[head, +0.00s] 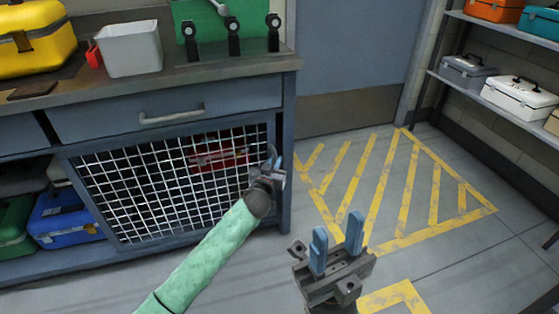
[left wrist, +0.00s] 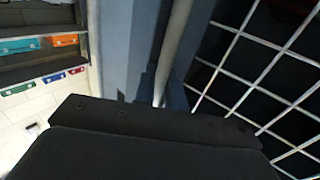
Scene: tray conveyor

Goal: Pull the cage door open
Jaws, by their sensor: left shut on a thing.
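The cage door (head: 165,187) is a white wire mesh in a blue-grey frame, low in the front of the workbench. It looks about flush with the bench; I cannot tell a small gap. Its mesh fills the right of the left wrist view (left wrist: 262,68). My left gripper (head: 274,163) is at the door's right edge, shut on the door handle (left wrist: 177,42), a pale upright bar in the left wrist view. The gripper hides the handle in the head view. My right gripper (head: 337,241) is open and empty, out over the floor to the right of the door.
A red case (head: 218,158) lies behind the mesh. Above the door is a drawer (head: 165,108) with a bar handle. Green and blue cases (head: 65,215) stand on the open shelf at left. Yellow-striped floor (head: 385,190) to the right is clear; a rack (head: 465,90) stands far right.

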